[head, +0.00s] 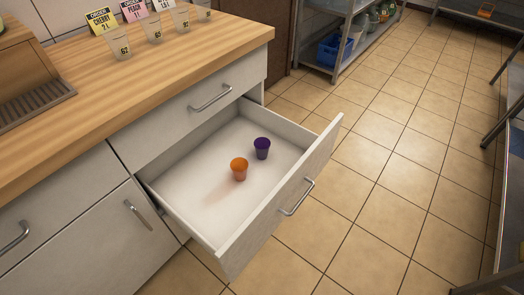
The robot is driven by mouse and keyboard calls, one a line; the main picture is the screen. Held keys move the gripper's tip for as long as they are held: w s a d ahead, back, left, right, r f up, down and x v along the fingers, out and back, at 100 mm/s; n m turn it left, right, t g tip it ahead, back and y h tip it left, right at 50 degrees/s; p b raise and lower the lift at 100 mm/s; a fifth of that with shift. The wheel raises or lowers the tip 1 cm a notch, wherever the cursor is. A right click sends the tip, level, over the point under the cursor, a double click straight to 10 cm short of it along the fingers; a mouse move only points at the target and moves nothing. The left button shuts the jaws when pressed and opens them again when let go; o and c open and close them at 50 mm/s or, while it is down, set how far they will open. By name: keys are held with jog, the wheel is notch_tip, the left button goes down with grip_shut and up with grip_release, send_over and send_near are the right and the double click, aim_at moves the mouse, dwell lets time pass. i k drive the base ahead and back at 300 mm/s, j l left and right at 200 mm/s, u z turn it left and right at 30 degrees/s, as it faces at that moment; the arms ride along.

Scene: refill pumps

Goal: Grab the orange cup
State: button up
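An orange cup (239,169) stands upright inside an open drawer (220,240) of the counter cabinet, near the middle of the drawer floor. A dark purple cup (262,148) stands just behind it to the right, in the same drawer, with a small gap between them. Nothing covers the orange cup. My gripper is not in view.
The drawer's front panel with its handle (297,197) juts out over the tiled floor. A wooden countertop (150,75) rises behind the drawer, with labelled cups (120,45) along its back. A metal shelf with a blue bin (333,50) stands farther back. Tiled floor (390,180) at the right is clear.

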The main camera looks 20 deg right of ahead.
aim_at(239, 166)
jog(key=i+j+u, duration=0.2)
jog(key=i+j, duration=0.3)
jog(key=j, duration=0.15)
jog(key=i+j+u, duration=0.1)
jog(key=i+j, duration=0.4)
jog(key=i, duration=0.25)
jog(key=i+j+u, duration=0.15)
jog(key=i+j, duration=0.15)
jog(key=i, duration=0.1)
